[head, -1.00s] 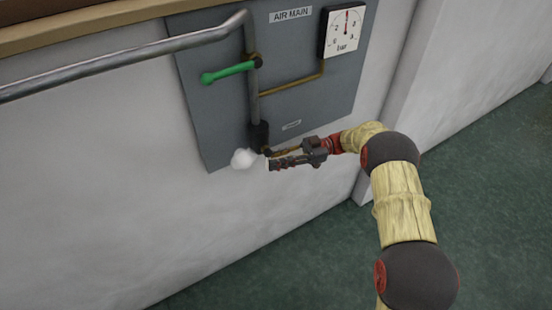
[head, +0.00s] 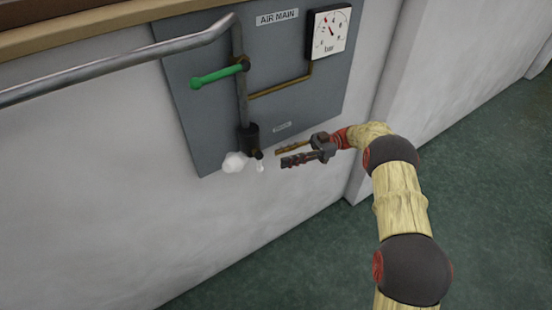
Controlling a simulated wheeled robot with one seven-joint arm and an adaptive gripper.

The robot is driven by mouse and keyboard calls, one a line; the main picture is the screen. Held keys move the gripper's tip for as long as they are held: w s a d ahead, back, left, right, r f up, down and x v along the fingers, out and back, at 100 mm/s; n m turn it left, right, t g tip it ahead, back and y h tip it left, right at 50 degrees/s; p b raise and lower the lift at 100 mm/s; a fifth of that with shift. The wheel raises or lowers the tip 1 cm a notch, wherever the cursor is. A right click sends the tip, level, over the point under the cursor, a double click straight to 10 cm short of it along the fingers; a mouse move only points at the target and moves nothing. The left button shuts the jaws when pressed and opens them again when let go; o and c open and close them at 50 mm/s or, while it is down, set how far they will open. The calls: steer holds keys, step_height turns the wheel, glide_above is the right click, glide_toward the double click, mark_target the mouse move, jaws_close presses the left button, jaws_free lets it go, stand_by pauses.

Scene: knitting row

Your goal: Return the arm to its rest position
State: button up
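My gripper (head: 280,156) is in the head view, just right of the black fitting (head: 249,138) at the lower end of the vertical pipe. Its two fingers are apart with nothing between them. They point left toward the fitting, with a small gap between them and it. My arm reaches in from the lower right, bent at its dark joints.
A grey panel (head: 190,118) on the wall carries an AIR MAIN label, a green lever (head: 216,76) and a bar gauge (head: 331,35). A white puff (head: 235,162) shows beside the fitting. A wall corner stands behind my arm. Green floor (head: 470,180) is clear at right.

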steer(key=shift+w+d, duration=0.25)
steer(key=shift+d, duration=0.3)
